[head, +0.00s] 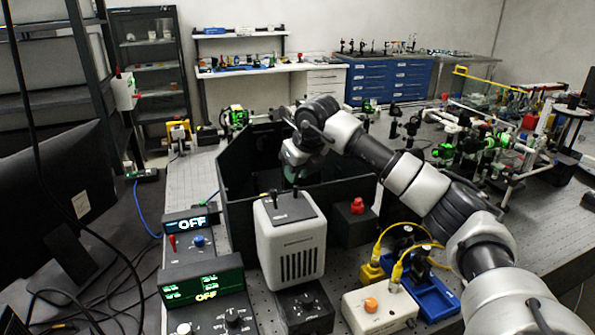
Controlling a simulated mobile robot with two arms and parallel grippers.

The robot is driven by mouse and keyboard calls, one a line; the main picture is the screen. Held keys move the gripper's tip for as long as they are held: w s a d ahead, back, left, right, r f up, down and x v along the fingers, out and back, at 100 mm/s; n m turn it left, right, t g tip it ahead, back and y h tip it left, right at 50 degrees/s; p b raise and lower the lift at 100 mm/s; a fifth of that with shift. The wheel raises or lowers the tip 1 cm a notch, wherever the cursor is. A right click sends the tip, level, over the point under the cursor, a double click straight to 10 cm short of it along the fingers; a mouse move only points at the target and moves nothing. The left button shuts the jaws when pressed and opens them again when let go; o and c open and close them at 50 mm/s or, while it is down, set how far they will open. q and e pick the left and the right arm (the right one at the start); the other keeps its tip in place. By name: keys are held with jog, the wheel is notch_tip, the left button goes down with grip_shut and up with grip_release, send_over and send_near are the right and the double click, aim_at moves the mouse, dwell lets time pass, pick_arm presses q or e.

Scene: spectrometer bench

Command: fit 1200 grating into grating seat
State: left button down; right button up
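My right arm reaches in from the lower right, over the front wall of a black open-topped enclosure (236,185). My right gripper (291,176) points down inside it. Its fingers are small and dark against the black walls, so I cannot tell whether they are open or shut, or whether they hold anything. I cannot make out the 1200 grating or the grating seat; the enclosure's floor is hidden by its front wall and the white unit. My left gripper is out of view.
A white vented unit (290,245) stands before the enclosure. Control boxes reading OFF (205,285) are at its left. A blue tray (432,298), a white box with an orange knob (380,311) and yellow cables (392,240) crowd the front right. A monitor (60,215) stands left.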

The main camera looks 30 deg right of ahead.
jog(key=o, duration=0.4)
jog(key=b+v, duration=0.1)
jog(key=v, duration=1)
